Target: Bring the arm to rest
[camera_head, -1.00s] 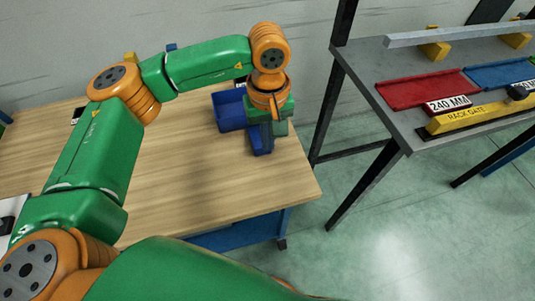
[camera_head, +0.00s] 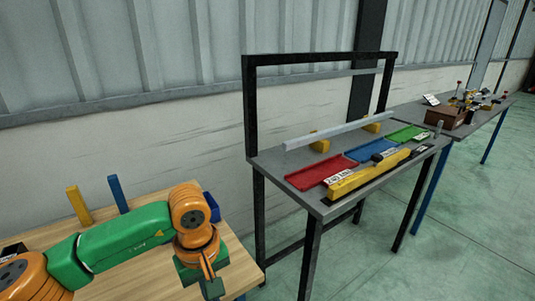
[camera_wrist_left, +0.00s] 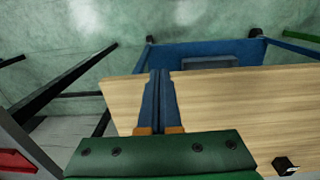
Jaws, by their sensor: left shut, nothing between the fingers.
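My left arm (camera_head: 125,238), green and orange, reaches in from the lower left in the head view, over the right end of the wooden workbench (camera_head: 150,283). Its left gripper (camera_head: 212,288) hangs down at the bottom of the picture. In the left wrist view the two blue fingers of the gripper (camera_wrist_left: 160,95) lie side by side, shut with nothing between them. They show over the wooden top (camera_wrist_left: 230,98) and its edge, and I cannot tell the height above it. My right gripper is in no view.
A dark metal rack table (camera_head: 310,205) stands to the right, with a red tray (camera_head: 312,172), a blue tray (camera_head: 371,150), a green tray (camera_head: 405,133) and a yellow rack gate bar (camera_head: 368,176). A yellow post (camera_head: 79,205) and a blue post (camera_head: 118,194) rise behind my arm. Open floor lies right.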

